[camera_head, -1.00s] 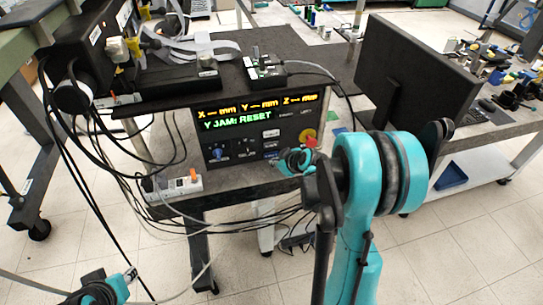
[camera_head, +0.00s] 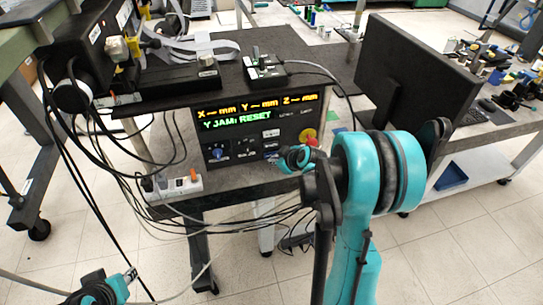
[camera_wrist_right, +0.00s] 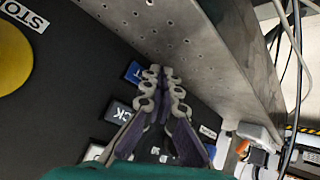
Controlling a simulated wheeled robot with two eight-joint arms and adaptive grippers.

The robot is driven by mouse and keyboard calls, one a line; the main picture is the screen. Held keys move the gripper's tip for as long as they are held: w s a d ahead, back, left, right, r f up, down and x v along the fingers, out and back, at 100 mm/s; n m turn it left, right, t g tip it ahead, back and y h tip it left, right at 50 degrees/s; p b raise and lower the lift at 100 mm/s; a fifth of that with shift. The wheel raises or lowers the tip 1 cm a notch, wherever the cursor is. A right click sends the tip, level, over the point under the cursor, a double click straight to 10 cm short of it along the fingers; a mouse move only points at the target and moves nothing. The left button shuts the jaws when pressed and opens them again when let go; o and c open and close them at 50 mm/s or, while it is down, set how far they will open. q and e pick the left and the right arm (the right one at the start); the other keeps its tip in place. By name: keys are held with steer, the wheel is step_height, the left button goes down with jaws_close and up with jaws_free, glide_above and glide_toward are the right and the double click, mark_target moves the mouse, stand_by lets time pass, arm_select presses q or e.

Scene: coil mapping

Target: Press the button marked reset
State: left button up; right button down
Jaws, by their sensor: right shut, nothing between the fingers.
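The control panel (camera_head: 232,172) has a lit display (camera_head: 236,121) reading "Y JAM: RESET" in green. A blue button (camera_head: 271,155) sits low on its right side, its legend too small to read. My right gripper (camera_head: 277,160) is in front of that area. In the right wrist view, its shut, empty fingers (camera_wrist_right: 163,76) lie close to a blue button (camera_wrist_right: 133,72), whose white lettering is mostly unreadable. I cannot tell whether they touch it.
A red stop button on a yellow disc (camera_head: 307,136) is just right of my right gripper. A blue knob (camera_head: 217,153) is on the panel's left. A metal plate (camera_wrist_right: 200,60) runs along the panel's edge. A power strip (camera_head: 175,188) and loose cables lie to the left.

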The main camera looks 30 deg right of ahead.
steer(key=shift+w+d, duration=0.1)
steer(key=shift+w, duration=0.3)
stand_by(0.4)
steer(key=shift+s, duration=0.15)
steer(key=shift+s+a, duration=0.2)
steer(key=shift+s, duration=0.5)
steer(key=shift+s+a, duration=0.2)
steer(key=shift+s, duration=0.6)
steer(key=shift+s+a, duration=0.2)
steer(key=shift+s, duration=0.65)
steer(key=shift+s+a, duration=0.2)
steer(key=shift+s, duration=0.6)
